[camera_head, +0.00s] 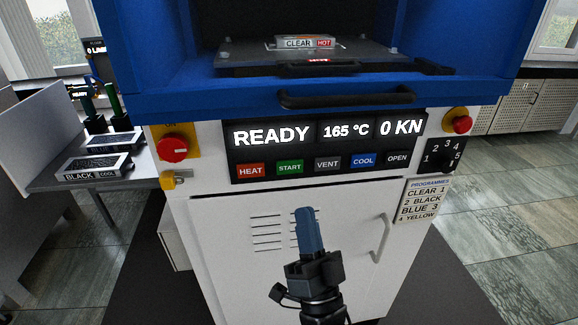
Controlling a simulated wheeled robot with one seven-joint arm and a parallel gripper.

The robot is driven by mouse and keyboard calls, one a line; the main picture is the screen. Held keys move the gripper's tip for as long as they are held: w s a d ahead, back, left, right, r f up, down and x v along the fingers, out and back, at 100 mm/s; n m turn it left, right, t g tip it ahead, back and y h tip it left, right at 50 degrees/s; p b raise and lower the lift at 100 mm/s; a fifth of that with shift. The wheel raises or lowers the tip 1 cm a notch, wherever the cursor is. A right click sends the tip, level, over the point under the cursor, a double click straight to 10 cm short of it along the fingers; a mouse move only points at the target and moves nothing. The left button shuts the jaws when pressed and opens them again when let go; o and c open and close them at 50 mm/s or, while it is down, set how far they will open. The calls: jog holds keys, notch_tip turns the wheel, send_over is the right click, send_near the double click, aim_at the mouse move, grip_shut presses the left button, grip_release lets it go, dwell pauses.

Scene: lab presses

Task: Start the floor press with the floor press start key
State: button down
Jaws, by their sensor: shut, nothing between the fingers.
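The floor press (220,215) stands straight ahead, with a blue upper frame and a white lower cabinet. Its display (330,132) reads READY, 165 °C and 0 KN. The green START key (289,167) is second from the left in the key row, between the red HEAT key (250,170) and the grey VENT key (327,164). My gripper (307,215) is shut and empty, with its blue fingers pointing up. In the picture it is below the key row, in front of the cabinet door, apart from the START key.
A red stop button (173,149) is left of the display, another (461,124) right. The blue COOL key (364,160) and OPEN key (397,158) are right of VENT. A black handle (345,96) juts out above the display. A side table (60,185) stands left.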

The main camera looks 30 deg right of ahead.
aim_at(290, 167)
jog(key=shift+w+r, duration=0.35)
jog(key=shift+w, duration=0.15)
jog(key=shift+w, duration=0.1)
jog(key=shift+w+d+b, duration=0.45)
jog(key=shift+w+b, duration=0.05)
jog(key=shift+w, duration=0.85)
jog(key=shift+w+d+b, duration=0.4)
jog(key=shift+w+b, duration=0.15)
jog(key=shift+w, duration=0.85)
jog(key=shift+w+d+b, duration=0.45)
jog(key=shift+w+b, duration=0.05)
jog(key=shift+w, duration=0.85)
jog(key=shift+w, duration=0.1)
jog(key=shift+w+d+b, duration=0.15)
jog(key=shift+w+b, duration=0.15)
jog(key=shift+b, duration=0.15)
